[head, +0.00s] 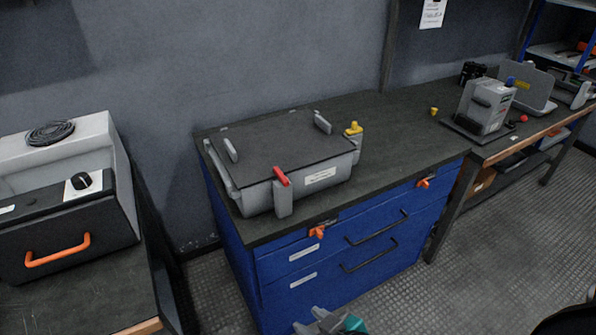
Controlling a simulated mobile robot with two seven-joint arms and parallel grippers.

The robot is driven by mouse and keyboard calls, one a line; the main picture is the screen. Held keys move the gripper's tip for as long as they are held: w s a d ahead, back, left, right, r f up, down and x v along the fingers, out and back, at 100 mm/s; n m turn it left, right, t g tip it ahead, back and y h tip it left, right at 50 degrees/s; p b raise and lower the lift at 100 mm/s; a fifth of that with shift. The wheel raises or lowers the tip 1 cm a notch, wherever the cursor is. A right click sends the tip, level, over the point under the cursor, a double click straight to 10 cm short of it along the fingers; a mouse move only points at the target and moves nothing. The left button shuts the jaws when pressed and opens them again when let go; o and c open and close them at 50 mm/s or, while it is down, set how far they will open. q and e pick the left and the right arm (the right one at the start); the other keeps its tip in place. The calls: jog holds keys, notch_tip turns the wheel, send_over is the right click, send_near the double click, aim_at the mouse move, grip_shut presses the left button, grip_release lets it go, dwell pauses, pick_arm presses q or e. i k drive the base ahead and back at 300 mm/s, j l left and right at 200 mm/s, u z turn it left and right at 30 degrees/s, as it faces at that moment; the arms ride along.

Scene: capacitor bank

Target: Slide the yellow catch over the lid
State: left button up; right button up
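The yellow catch (354,128) sits on top of a short grey post at the right side of a grey box (257,198). It appears to be beside the lid's edge rather than over it. The dark flat lid (275,145) lies on the box and looks closed. A red catch (281,177) tops a similar grey post at the box's front. My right gripper (312,325) shows only in part at the bottom edge, low in front of the blue cabinet and well away from the catch. Its opening is unclear. My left gripper is out of view.
The box stands on the dark top of a blue drawer cabinet (345,247) with orange latches. Bare worktop (405,125) lies right of the yellow catch. A small yellow piece (434,111) and a grey device (484,106) stand farther right. A case with an orange handle (57,250) is at left.

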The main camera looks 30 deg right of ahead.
aim_at(355, 129)
jog(key=k+j+z, duration=0.2)
jog(key=j+z, duration=0.3)
jog(key=k+j+z, duration=0.25)
jog(key=z, duration=0.2)
jog(key=i, duration=0.65)
